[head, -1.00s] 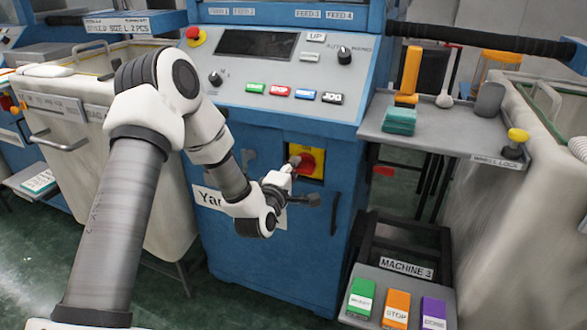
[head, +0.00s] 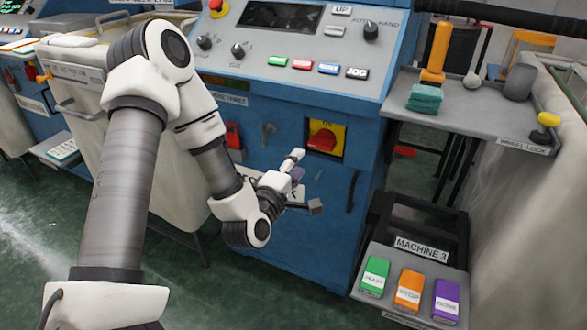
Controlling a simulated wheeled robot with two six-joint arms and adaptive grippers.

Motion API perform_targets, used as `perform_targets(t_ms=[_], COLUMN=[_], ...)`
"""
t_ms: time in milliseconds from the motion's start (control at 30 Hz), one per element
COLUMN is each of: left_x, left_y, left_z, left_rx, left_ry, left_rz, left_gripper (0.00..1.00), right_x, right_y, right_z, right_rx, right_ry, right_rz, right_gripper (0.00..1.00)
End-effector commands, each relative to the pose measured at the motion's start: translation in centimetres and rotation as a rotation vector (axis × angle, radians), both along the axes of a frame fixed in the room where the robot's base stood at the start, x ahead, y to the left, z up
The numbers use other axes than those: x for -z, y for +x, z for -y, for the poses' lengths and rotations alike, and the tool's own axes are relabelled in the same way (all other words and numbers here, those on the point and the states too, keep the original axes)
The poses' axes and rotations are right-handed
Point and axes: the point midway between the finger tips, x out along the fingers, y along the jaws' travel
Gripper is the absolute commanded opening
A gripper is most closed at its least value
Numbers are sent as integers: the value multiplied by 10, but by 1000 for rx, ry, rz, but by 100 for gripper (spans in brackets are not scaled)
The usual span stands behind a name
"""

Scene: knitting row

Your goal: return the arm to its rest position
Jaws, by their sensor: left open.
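My left arm reaches in from the left in the head view. Its gripper (head: 304,182) is open and empty in front of the blue machine cabinet (head: 335,240). The gripper is below and left of a red rotary switch (head: 322,138) on a yellow plate, apart from it in the picture. It partly covers a white label on the cabinet front. My right gripper is not in view.
Above is a control panel (head: 390,62) with several coloured buttons. A grey side shelf (head: 450,125) holds a teal stack (head: 424,98) and an orange-handled tool. A low stand at right bears green, orange and purple blocks. A fabric bin (head: 80,95) stands behind my arm.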

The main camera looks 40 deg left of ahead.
Motion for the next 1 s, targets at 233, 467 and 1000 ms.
perform_targets(t_ms=[233, 467, 1000], left_x=[0, 0, 154], left_y=[-19, -19, -55], left_z=[4, 4, 83], left_rx=[0, 0, 251], left_ry=[1, 1, 209], left_rz=[0, 0, -445], left_gripper=[43, 43, 43], right_x=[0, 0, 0], right_y=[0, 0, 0], right_z=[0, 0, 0], right_rx=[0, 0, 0], right_ry=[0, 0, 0], right_rz=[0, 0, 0], right_gripper=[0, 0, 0])
